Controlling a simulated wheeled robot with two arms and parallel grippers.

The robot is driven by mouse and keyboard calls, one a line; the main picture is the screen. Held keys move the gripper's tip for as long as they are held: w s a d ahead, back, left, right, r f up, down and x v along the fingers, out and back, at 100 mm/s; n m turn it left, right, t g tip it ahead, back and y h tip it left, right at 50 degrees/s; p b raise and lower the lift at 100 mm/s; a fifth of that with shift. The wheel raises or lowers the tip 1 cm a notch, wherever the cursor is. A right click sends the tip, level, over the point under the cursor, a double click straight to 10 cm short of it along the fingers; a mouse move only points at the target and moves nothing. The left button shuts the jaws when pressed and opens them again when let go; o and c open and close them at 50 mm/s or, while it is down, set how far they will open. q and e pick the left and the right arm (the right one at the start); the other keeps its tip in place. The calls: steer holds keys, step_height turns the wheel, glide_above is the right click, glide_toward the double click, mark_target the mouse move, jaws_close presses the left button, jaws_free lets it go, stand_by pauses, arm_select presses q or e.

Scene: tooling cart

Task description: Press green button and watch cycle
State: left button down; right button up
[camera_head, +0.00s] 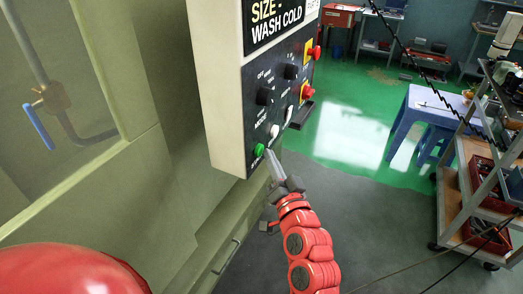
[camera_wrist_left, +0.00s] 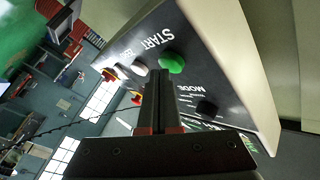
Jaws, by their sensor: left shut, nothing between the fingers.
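The green button (camera_head: 259,150) is at the lower left corner of the control panel (camera_head: 281,88) on the hanging control box. In the left wrist view, the green button (camera_wrist_left: 172,63) sits beside the word START, just beyond my fingertips. My left gripper (camera_head: 268,153) is shut and empty, its fingers pointing up at the lower edge of the panel, close to the green button. In the left wrist view the closed fingers (camera_wrist_left: 160,78) end just below the button. I cannot tell whether they touch it. My right gripper is not in view.
The green-beige machine body (camera_head: 165,90) stands to the left. A blue table (camera_head: 425,105) and a metal cart (camera_head: 465,170) stand to the right. Floor between is open.

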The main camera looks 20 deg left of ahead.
arm_select(q)
steer(key=shift+a, duration=0.5)
stand_by(0.9)
steer(key=shift+d, duration=0.15)
steer(key=shift+d+b, duration=0.3)
steer(key=shift+d, duration=0.4)
steer(key=shift+d+f, duration=0.1)
steer(key=d+b, duration=0.2)
steer(key=d, duration=0.2)
steer(key=shift+s+d+b, duration=0.15)
steer(key=shift+d+b, duration=0.15)
steer(key=shift+d, duration=0.1)
stand_by(4.8)
